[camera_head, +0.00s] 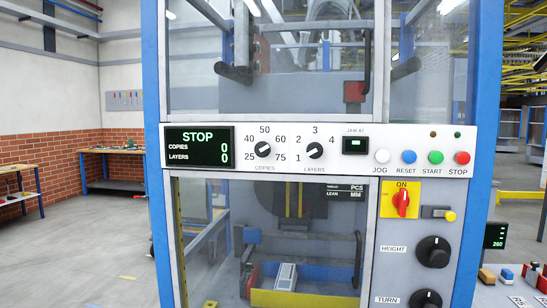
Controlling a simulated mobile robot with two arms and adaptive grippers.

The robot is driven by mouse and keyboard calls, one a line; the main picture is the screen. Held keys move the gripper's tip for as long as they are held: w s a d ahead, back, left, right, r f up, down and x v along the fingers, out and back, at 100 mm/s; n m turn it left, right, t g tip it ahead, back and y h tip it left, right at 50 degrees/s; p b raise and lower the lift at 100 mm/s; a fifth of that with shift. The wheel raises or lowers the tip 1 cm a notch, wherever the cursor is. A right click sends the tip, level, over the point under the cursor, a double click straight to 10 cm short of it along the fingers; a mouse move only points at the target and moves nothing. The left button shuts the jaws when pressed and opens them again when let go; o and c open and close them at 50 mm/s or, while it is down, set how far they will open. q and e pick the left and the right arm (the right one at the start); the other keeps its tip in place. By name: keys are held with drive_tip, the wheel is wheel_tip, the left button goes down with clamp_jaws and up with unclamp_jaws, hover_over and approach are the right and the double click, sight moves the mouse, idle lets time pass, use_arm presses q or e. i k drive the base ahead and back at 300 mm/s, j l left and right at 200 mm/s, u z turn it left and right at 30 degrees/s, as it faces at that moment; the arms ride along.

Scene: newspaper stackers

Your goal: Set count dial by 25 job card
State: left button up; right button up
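The count dial (263,149), a black knob labelled COPIES, sits on the white control panel (240,173). Its scale reads 25, 40, 50, 60, 75. Its pale mark lies on a slant, and I cannot tell for sure which number it points at. The LAYERS dial (314,151) is to its right, with a scale from 1 to 4. The display (198,147) reads STOP, COPIES 0, LAYERS 0. I cannot make out a job card with a readable 25. Neither of my grippers is in view.
JOG, RESET, START and STOP buttons (462,158) line the panel's right end. Below are a red rotary switch (401,204) on yellow, marked ON, and a HEIGHT knob (433,252). A small display (495,235) reads 260 at right, above small items. Open floor lies left.

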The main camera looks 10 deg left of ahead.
sight(262, 149)
drive_tip(key=i+l+z, duration=0.1)
drive_tip(key=l+z, duration=0.25)
drive_tip(key=i+l+z, duration=0.1)
drive_tip(key=l+z, duration=0.2)
drive_tip(key=i+l+z, duration=0.15)
drive_tip(key=l+z, duration=0.2)
